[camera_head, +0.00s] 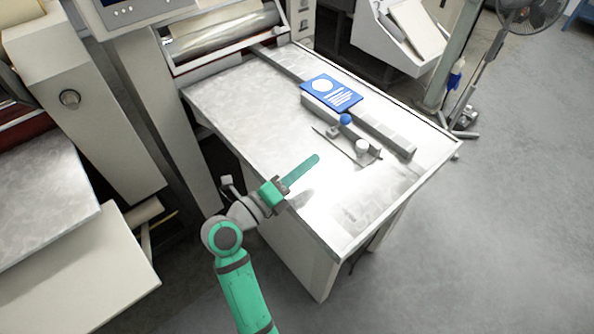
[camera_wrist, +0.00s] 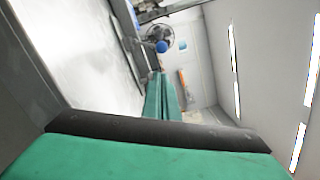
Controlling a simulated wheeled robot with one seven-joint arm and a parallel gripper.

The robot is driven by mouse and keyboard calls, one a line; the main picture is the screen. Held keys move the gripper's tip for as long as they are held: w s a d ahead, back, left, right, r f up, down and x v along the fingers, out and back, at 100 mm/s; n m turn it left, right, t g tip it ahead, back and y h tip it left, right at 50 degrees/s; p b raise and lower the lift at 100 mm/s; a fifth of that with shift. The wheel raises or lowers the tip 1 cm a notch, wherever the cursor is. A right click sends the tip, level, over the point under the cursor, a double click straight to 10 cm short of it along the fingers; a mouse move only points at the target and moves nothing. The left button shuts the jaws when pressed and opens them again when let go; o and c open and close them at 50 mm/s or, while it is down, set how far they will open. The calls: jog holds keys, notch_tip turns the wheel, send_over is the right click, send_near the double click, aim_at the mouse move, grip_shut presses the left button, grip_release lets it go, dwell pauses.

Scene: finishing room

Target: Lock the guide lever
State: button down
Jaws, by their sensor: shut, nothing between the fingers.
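The guide (camera_head: 385,132) is a long grey bar along the right side of the metal table. A round blue knob (camera_head: 345,119), which looks like the lever's end, stands beside it. It also shows as a blue ball in the wrist view (camera_wrist: 162,46), just past my fingertips. Whether the lever is locked cannot be told. A pale round knob (camera_head: 362,146) stands on a small plate near the guide's front end. My gripper (camera_head: 315,159) is shut and empty, above the table to the left of both knobs, apart from them. Its green fingers also show in the wrist view (camera_wrist: 160,78).
A blue sign (camera_head: 332,91) with white print sits on the guide, behind the blue knob. A roller machine (camera_head: 225,35) closes off the table's far end. The metal table (camera_head: 235,100) is bare on its left. A fan (camera_head: 527,12) stands at the back right.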

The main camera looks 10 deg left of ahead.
send_near(340, 124)
jog(key=w+d, duration=0.1)
jog(key=d, duration=0.1)
jog(key=w+d, duration=0.1)
jog(key=d, duration=0.1)
jog(key=w+d, duration=0.2)
jog(key=shift+d+r, duration=0.4)
jog(key=shift+w+d, duration=0.1)
jog(key=shift+d, duration=0.05)
